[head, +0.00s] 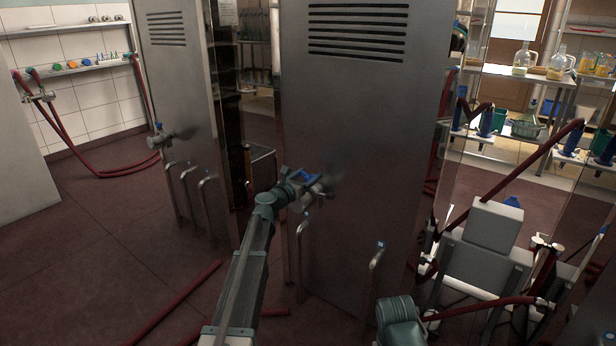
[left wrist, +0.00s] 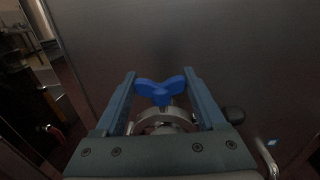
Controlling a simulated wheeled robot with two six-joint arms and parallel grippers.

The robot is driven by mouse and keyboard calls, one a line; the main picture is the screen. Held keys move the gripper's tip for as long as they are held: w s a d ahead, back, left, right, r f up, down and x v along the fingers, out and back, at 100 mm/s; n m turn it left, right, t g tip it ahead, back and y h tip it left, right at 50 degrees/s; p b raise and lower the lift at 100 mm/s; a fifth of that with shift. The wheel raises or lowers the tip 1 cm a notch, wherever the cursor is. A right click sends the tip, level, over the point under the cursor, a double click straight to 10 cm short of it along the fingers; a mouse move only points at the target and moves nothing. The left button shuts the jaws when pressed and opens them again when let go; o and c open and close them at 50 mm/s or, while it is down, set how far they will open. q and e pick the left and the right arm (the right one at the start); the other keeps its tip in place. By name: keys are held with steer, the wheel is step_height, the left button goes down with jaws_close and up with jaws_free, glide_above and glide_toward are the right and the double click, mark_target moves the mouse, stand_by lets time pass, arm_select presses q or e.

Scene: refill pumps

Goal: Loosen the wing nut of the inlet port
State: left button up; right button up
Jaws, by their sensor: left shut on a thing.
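The blue wing nut (left wrist: 160,92) sits between the two fingers of my left gripper (left wrist: 159,73) in the left wrist view, its two wings spread toward them. A metal clamp ring (left wrist: 160,117) of the inlet port lies just below it. In the head view, my left gripper (head: 301,182) is at the metal inlet port (head: 309,197) on the front of the steel cabinet (head: 365,110). My left gripper is shut on the wing nut. My right gripper does not show; only a part of my right arm shows at the bottom of the head view.
A second steel cabinet (head: 185,90) with a similar port (head: 165,137) stands to the left. Bent metal handles (head: 376,255) stick out below the port. Red hoses (head: 180,300) lie on the floor. A grey pump unit (head: 492,225) with hoses stands at right.

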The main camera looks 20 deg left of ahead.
arm_select(q)
steer(key=shift+c, duration=1.2)
